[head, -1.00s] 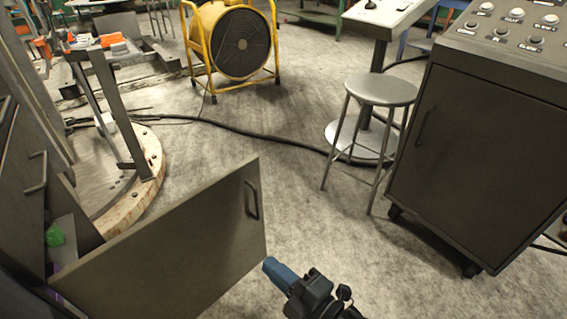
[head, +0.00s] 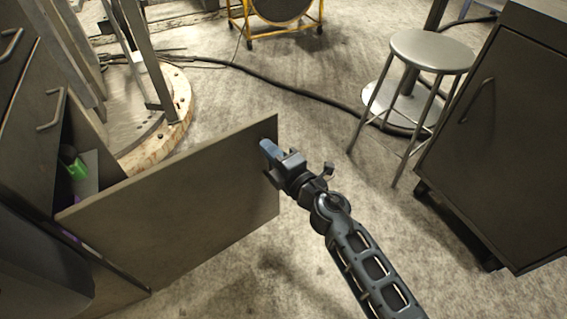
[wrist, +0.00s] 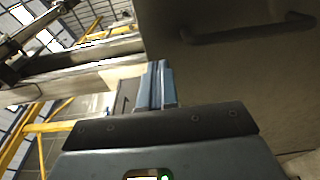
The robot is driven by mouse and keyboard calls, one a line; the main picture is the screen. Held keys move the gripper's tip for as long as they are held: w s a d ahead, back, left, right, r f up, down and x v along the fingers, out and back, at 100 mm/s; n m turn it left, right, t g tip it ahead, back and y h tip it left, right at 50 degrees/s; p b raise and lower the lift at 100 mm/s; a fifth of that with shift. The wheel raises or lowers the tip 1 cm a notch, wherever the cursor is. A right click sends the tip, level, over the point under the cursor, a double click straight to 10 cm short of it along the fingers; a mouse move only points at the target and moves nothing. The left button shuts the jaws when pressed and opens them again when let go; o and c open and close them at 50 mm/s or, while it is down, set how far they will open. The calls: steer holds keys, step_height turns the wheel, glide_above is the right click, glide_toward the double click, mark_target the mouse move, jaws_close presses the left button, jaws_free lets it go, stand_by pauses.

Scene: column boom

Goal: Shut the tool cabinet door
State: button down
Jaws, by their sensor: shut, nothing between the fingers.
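The tool cabinet door (head: 175,205) stands open, swung out from the dark cabinet (head: 25,105) at the left. In the wrist view the door (wrist: 225,75) fills the right side, with its bar handle (wrist: 250,32) at the top right. My gripper (head: 268,150) is shut and empty at the door's free edge, over the handle area, and it hides the handle in the head view. In the wrist view my closed fingers (wrist: 155,85) lie left of the handle, beside the door's edge. I cannot tell whether they touch the door.
A green item (head: 77,168) shows inside the cabinet opening. A round wooden-edged platform (head: 165,140) stands behind the door. A metal stool (head: 430,50) and a dark console cabinet (head: 505,140) stand at the right. A black cable (head: 290,88) crosses the floor. Floor between door and console is clear.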

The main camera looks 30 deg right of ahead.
mark_target(252, 132)
steer(key=shift+w+a+b, duration=0.2)
steer(key=shift+w+a, duration=0.05)
steer(key=shift+w, duration=0.9)
steer(key=shift+w+a+b, duration=0.15)
steer(key=shift+w+a, duration=0.05)
steer(key=shift+w, duration=0.9)
